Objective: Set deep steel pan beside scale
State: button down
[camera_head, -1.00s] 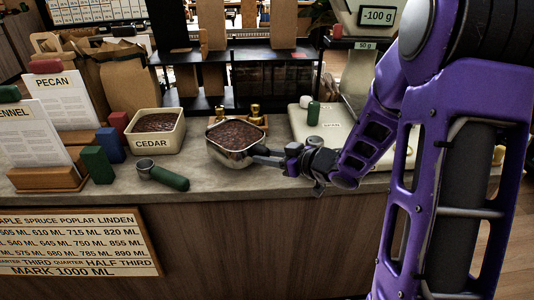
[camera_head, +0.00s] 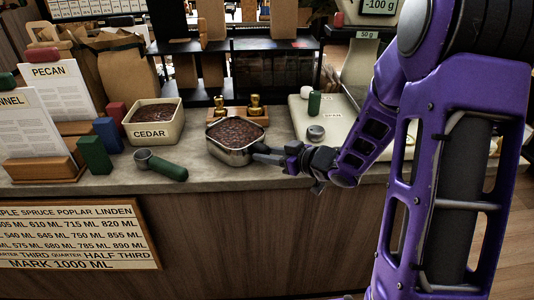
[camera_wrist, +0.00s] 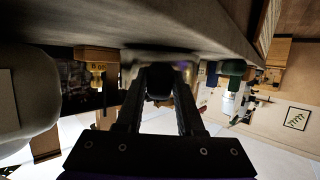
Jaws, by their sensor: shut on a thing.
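The deep steel pan (camera_head: 232,155), filled with dark brown grains, is upright at the middle of the counter, left of the scale. My gripper (camera_head: 262,154) is shut on the pan's right side, near its front corner. The pan's base is at or very close to the counter top; I cannot tell if it touches. In the wrist view, the fingers (camera_wrist: 160,85) reach to the pan's blurred, shiny edge (camera_wrist: 135,58). The scale shows a cream platform (camera_head: 338,118) and a display (camera_head: 379,5) reading -100 g. My arm hides part of the scale.
Brass weights on a wooden block (camera_head: 262,119) stand close behind the pan. A green-handled scoop (camera_head: 163,166) and the CEDAR bin (camera_head: 153,131) are to the left. A small round metal piece (camera_head: 316,132) lies near my wrist. The counter's front edge (camera_head: 215,178) is close.

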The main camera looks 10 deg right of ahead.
jog(key=shift+f, duration=0.3)
jog(key=shift+c, duration=2.2)
grip_release()
jog(key=p+v, duration=0.3)
jog(key=v, duration=1.4)
jog(key=shift+s, duration=0.25)
